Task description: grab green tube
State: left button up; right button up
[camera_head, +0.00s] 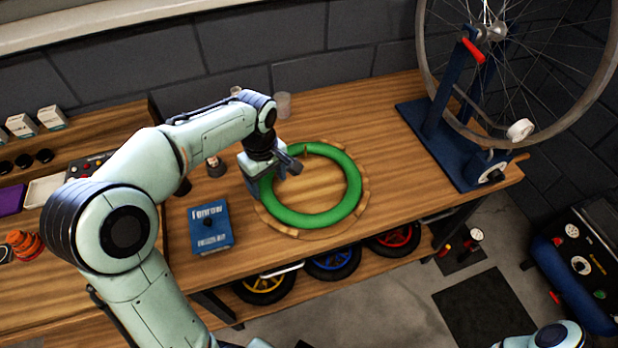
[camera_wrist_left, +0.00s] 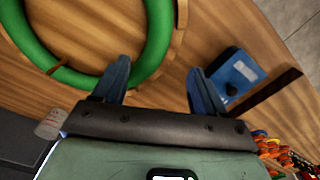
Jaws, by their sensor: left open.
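The green tube (camera_head: 353,187) is a closed ring lying flat on a round wooden holder (camera_head: 262,215) on the workbench. My left gripper (camera_head: 288,165) is over the tube's upper left part and hides some of it. In the left wrist view the tube (camera_wrist_left: 160,35) curves across the upper left and passes behind one finger. I cannot tell whether a finger touches the tube. My right gripper is not in view.
A blue box (camera_head: 210,226) lies left of the tube and also shows in the left wrist view (camera_wrist_left: 237,72). A clear cup (camera_head: 283,104) stands behind the gripper. A blue wheel stand (camera_head: 450,130) is at the right. Bench right of the tube is clear.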

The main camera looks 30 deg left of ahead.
pick_arm(q)
send_over(273, 202)
jog(key=f, duration=0.4)
jog(key=shift+s+f, duration=0.35)
jog(key=shift+w+f, duration=0.2)
jog(key=shift+f, duration=1.3)
jog(key=shift+w+f, duration=0.15)
jog(key=shift+f, duration=1.3)
jog(key=c, duration=1.2)
